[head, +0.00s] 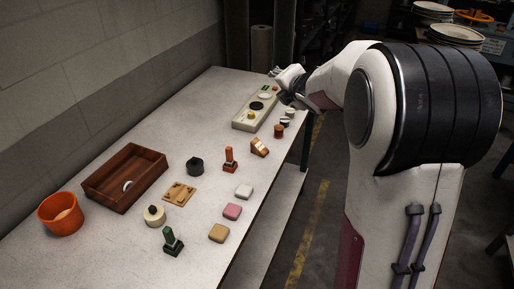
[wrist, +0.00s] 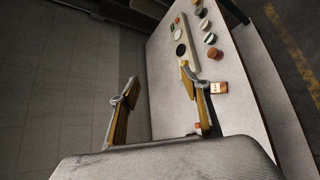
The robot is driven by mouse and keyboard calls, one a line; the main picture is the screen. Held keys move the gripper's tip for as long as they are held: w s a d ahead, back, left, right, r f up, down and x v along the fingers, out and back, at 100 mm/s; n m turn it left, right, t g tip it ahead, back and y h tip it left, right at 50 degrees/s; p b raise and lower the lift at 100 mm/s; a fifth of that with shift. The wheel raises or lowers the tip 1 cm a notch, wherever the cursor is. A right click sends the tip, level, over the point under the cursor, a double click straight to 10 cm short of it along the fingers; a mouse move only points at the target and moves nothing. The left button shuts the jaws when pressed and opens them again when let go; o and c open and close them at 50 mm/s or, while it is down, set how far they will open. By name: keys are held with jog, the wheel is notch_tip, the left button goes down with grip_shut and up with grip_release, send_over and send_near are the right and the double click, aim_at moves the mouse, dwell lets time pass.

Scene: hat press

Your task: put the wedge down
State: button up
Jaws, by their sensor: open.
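The wedge, an orange-brown block with a pale face (head: 259,147), rests on the table near its right edge in the head view. In the wrist view a block that looks like the same wedge (wrist: 219,87) lies to the right of the right finger, clear of it. My gripper (wrist: 160,83) is open, its fingers well apart with nothing between them. In the head view my gripper (head: 277,73) is small and partly hidden by my arm, above the far end of the table, beyond the wedge.
A pale panel (head: 241,124) with round buttons stands by the gripper, with several small jars (head: 284,122) beside it. Nearer are a wooden tray (head: 150,156), an orange pot (head: 47,228), stamps and coloured blocks (head: 232,211). Bare table (head: 110,250) shows at the near end.

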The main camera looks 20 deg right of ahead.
jog(key=w+d+f+n+y, duration=0.2)
jog(key=w+f+n, duration=0.3)
jog(key=n+g+y, duration=0.2)
jog(key=n+y, duration=0.6)
jog(key=n, duration=0.7)
send_near(260, 146)
jog(key=shift+w+a+f, duration=0.1)
jog(key=shift+w+f, duration=0.15)
jog(key=shift+f, duration=0.05)
jog(key=shift+w, duration=0.1)
jog(key=shift+x, duration=1.25)
jog(key=shift+x, duration=2.6)
